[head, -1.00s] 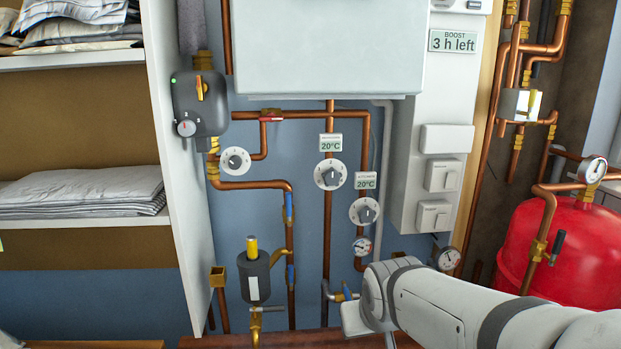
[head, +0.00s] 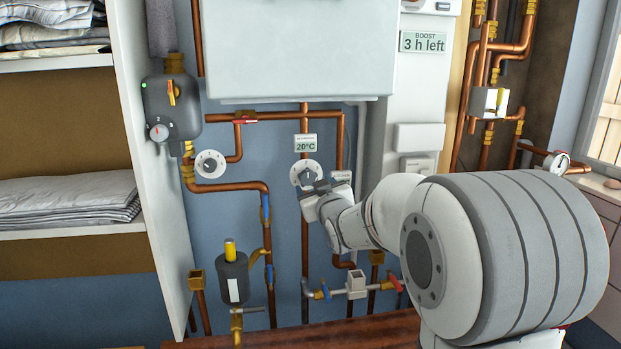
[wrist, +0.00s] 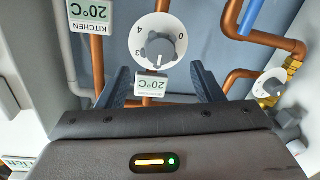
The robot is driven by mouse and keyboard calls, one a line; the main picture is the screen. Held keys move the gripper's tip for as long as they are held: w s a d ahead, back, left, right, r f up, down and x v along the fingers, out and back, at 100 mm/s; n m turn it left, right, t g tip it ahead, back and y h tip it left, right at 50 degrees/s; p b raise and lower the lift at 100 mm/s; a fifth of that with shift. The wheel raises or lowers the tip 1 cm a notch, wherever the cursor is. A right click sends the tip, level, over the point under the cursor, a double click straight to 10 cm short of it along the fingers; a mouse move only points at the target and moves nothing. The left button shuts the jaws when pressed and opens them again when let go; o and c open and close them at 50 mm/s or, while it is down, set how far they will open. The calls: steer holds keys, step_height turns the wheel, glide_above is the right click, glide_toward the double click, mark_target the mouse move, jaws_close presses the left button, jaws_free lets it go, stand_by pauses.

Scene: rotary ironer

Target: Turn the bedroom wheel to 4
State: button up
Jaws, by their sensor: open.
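A white wheel (head: 297,172) with a grey centre knob sits on a copper pipe below a 20°C label (head: 305,143); that label's small heading is too small to read. In the wrist view, which is upside down, the wheel (wrist: 140,28) shows the digits 0, 4 and 3, and its knob (wrist: 160,47) lies between my fingers in the picture. I cannot tell which digit the knob points at. My gripper (wrist: 160,82) is open and empty, in front of the wheel. In the head view my gripper (head: 313,190) covers the wheel's lower part.
A label reading KITCHEN 20°C (wrist: 92,14) is beside the wheel; my arm hides the kitchen wheel in the head view. Another white wheel (head: 210,164) is to the left. Copper pipes (head: 267,235) run around, with a white box (head: 300,50) above and a shelf (head: 70,232) left.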

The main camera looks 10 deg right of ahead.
mark_target(311, 178)
steer(key=w, duration=0.3)
steer(key=w+p, duration=0.1)
steer(key=w, duration=0.1)
steer(key=shift+w+a, duration=0.25)
steer(key=shift+w, duration=0.1)
steer(key=c, duration=0.9)
steer(key=shift+d, duration=0.3)
steer(key=shift+c, duration=0.3)
steer(key=shift+a, duration=0.25)
steer(key=shift+f, duration=0.1)
